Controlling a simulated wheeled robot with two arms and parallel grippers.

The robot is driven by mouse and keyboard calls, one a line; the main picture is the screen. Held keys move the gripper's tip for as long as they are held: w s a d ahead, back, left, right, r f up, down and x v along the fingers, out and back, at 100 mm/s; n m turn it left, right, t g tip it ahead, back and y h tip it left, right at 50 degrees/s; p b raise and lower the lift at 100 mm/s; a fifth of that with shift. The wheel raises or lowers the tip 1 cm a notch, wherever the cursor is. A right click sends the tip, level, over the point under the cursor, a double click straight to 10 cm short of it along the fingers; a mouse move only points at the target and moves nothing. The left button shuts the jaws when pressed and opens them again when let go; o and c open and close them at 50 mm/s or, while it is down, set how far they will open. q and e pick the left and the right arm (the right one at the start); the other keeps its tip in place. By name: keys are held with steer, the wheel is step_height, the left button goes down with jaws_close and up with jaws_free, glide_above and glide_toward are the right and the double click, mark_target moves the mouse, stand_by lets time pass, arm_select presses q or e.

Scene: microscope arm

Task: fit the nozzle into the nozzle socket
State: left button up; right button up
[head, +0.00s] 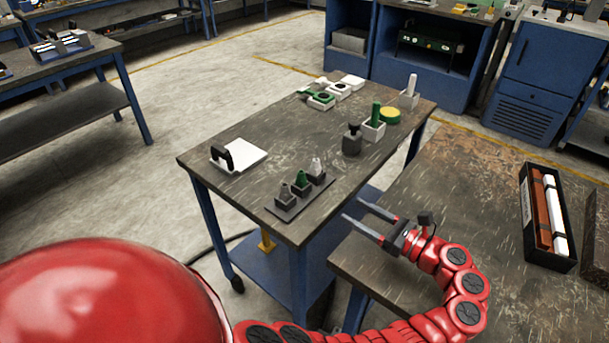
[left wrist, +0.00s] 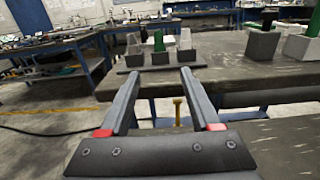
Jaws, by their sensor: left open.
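Three cone-tipped nozzle-like pieces stand upright in small dark square holders on a flat plate (head: 284,211) near the front edge of the middle table: a grey one (head: 284,191), a green one (head: 301,179) and a white one (head: 316,166). The green one shows in the left wrist view (left wrist: 159,41). The frames do not show which piece or socket the task means. My left gripper (head: 353,210) is open and empty, right of the plate and apart from it. Its two fingers (left wrist: 158,75) point toward the plate in the left wrist view. My right gripper is not in view.
Green and white pieces with dark round tops (head: 321,101) lie at the table's back. The table's middle is clear.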

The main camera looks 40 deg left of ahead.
arm_select(q)
steer(key=p, duration=0.3)
glide_toward(305, 182)
steer(key=a, duration=0.4)
steer(key=shift+w+a+f, duration=0.1)
steer(key=shift+a, duration=0.1)
steer(key=shift+a+p, duration=0.5)
steer(key=shift+p, duration=0.1)
steer(key=a+p, duration=0.1)
steer(key=a, duration=0.1)
steer(key=a+p, duration=0.1)
steer(key=shift+w+a+r, duration=0.15)
steer(key=shift+a+r, duration=0.2)
steer(key=shift+a, duration=0.05)
steer(key=shift+a+f, duration=0.1)
steer(key=shift+a, duration=0.15)
steer(key=shift+f, duration=0.1)
jaws_close()
